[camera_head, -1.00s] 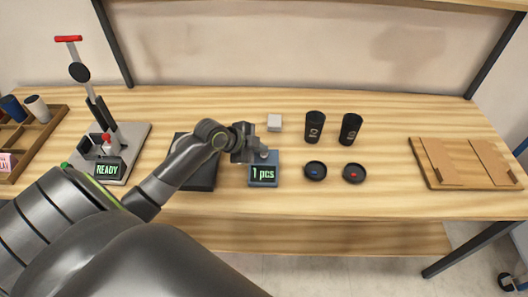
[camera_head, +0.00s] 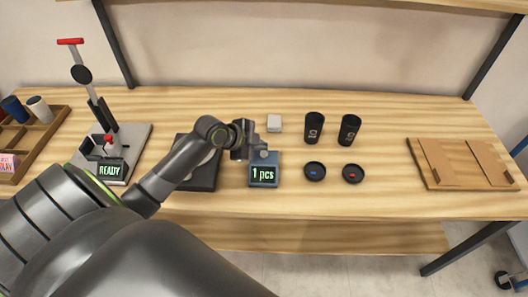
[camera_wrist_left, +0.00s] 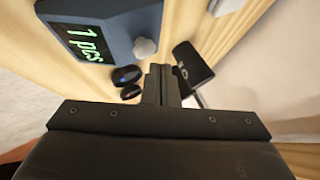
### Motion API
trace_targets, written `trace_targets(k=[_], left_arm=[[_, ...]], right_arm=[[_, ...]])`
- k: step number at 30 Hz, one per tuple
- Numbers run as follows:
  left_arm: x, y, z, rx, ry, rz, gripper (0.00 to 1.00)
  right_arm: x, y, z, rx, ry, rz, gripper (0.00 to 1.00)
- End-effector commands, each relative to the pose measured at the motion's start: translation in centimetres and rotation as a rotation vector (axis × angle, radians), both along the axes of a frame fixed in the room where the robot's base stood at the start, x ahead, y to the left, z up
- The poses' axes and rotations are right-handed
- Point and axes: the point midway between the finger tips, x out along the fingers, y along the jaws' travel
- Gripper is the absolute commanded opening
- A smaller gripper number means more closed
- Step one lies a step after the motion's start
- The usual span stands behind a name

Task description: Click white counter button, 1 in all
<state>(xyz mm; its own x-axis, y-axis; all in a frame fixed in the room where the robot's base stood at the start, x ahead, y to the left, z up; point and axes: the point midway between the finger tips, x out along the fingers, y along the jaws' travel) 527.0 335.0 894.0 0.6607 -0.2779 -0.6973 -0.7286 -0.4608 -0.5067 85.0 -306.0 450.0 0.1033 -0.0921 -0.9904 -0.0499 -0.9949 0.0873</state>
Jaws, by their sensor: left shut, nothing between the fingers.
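The blue counter box (camera_head: 264,181) stands on the table in the middle of the head view, its green display reading "1 pcs". The counter box (camera_wrist_left: 120,22) is at the upper left of the left wrist view. Its white button (camera_wrist_left: 145,47) sticks out of the box there, uncovered. My left gripper (camera_wrist_left: 162,80) is shut and empty, its fingertips beside the button and apart from it in this view. In the head view my left gripper (camera_head: 241,153) is at the box's back left corner. My right gripper is not in view.
A dark flat device (camera_head: 200,180) lies left of the counter under my arm. A press (camera_head: 112,145) showing "READY" stands left.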

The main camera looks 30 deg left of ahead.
Motion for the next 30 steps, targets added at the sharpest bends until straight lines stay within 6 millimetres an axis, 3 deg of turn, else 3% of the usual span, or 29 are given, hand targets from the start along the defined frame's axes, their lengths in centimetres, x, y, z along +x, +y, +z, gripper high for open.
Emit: trace_targets(k=[16, 30], left_arm=[[0.0, 0.0, 5.0, -0.001, -0.001, 0.0, 0.0], [0.0, 0.0, 5.0, 0.0, -0.001, 0.001, 0.0]], right_arm=[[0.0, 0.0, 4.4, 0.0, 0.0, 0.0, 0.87], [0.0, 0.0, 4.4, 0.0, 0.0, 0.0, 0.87]])
